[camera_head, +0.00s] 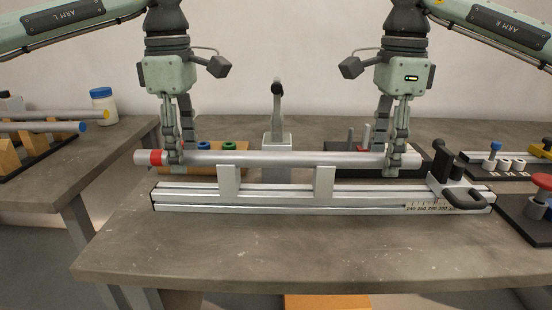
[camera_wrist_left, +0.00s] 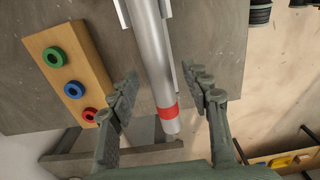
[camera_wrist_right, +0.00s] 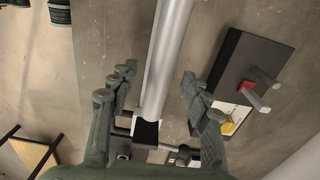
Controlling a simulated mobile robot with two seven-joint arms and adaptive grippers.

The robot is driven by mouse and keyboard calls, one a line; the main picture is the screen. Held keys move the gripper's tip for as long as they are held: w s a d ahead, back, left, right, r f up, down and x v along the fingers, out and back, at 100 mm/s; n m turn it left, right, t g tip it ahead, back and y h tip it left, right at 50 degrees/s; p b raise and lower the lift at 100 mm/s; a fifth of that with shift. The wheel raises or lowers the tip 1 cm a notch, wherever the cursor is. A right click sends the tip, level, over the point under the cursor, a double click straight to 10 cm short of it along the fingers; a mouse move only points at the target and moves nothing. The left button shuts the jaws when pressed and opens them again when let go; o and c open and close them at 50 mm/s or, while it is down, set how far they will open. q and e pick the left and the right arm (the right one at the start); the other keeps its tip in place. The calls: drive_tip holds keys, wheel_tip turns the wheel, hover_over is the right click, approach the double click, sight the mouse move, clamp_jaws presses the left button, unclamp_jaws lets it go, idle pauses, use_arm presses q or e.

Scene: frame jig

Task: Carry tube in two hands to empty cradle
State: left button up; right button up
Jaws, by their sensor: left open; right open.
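A silver tube (camera_head: 270,158) with a red band near its left end lies level across two upright cradle posts (camera_head: 324,180) of a metal rail jig (camera_head: 290,197). It appears to rest on the posts. My left gripper (camera_head: 178,160) is open around the tube near the red band. In the left wrist view the tube (camera_wrist_left: 152,55) runs between the spread fingers, apart from both. My right gripper (camera_head: 403,160) is open around the tube's right end. In the right wrist view the tube (camera_wrist_right: 165,55) also passes between the spread fingers.
A scale and black-handled clamp (camera_head: 458,185) sit on the jig's right end. A wooden block with coloured rings (camera_wrist_left: 68,75) lies behind the left end. A grey post (camera_head: 277,130) stands behind the middle. More tubes (camera_head: 45,126) lie on the left table. The front table strip is clear.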

use_arm(q)
clamp_jaws()
use_arm(e)
clamp_jaws()
use_arm(q)
drive_tip(key=shift+r, duration=0.15)
use_arm(e)
drive_tip(key=shift+r, duration=0.15)
